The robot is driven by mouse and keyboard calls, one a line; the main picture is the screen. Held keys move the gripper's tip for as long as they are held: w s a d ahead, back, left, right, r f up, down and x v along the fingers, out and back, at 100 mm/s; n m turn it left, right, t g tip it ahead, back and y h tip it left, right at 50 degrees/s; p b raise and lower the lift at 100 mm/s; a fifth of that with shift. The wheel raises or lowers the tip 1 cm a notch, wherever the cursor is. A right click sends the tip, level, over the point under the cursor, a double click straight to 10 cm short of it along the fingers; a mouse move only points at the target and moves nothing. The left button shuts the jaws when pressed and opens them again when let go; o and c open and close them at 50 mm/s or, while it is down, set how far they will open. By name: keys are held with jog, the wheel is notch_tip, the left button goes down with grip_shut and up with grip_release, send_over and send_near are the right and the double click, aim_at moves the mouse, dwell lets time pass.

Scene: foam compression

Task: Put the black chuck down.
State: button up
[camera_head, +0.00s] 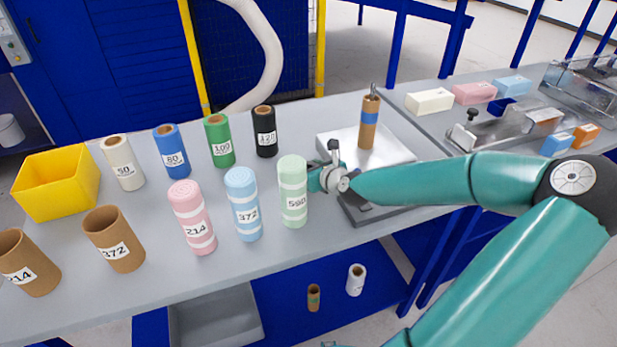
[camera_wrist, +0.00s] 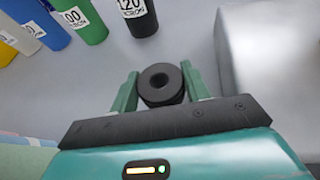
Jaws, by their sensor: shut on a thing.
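In the head view my gripper (camera_head: 322,178) is low over the grey bench, just right of the pale green 590 roll (camera_head: 293,192). I cannot make out the chuck clearly in that view. Whether its underside touches the bench is hidden.
The black 120 roll (camera_head: 265,139) stands ahead of the chuck, with the green 100 roll (camera_head: 219,147) to its left. A metal platform (camera_head: 392,156) holding a brown roll (camera_head: 369,125) is on the right. Grey bench shows around the chuck.

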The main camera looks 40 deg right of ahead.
jog(key=shift+w+a+f, duration=0.1)
jog(key=shift+w+f, duration=0.15)
jog(key=shift+f, duration=1.55)
jog(key=shift+f, duration=0.15)
jog(key=o, duration=1)
jog(key=shift+r, duration=0.2)
jog(key=shift+v, duration=6)
jog(key=shift+f, duration=0.1)
